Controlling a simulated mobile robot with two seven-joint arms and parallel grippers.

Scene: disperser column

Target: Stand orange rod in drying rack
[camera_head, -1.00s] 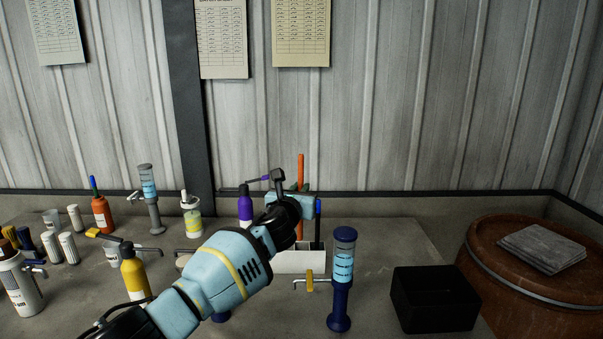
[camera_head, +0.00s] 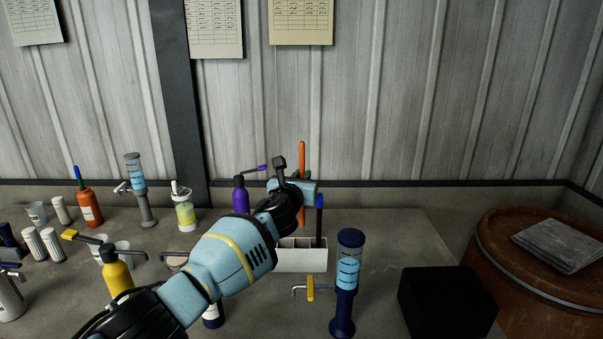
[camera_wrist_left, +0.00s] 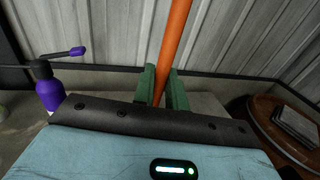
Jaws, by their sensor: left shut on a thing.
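My left gripper (camera_head: 303,186) is shut on the orange rod (camera_head: 302,158) and holds it nearly upright. In the left wrist view the rod (camera_wrist_left: 177,40) rises between the green fingers and leans a little to the right. The drying rack (camera_head: 302,261) is a white box with open compartments on the table, below and just in front of the gripper. A blue-topped dark rod (camera_head: 319,220) stands in its right part. My right gripper is not in view.
A purple pump bottle (camera_head: 241,197) stands left of the gripper. A blue dispenser column (camera_head: 347,285) stands in front right of the rack, its yellow-handled spout (camera_head: 310,288) pointing left. A black box (camera_head: 447,302) and a brown barrel (camera_head: 535,270) are at right. Several bottles crowd the left.

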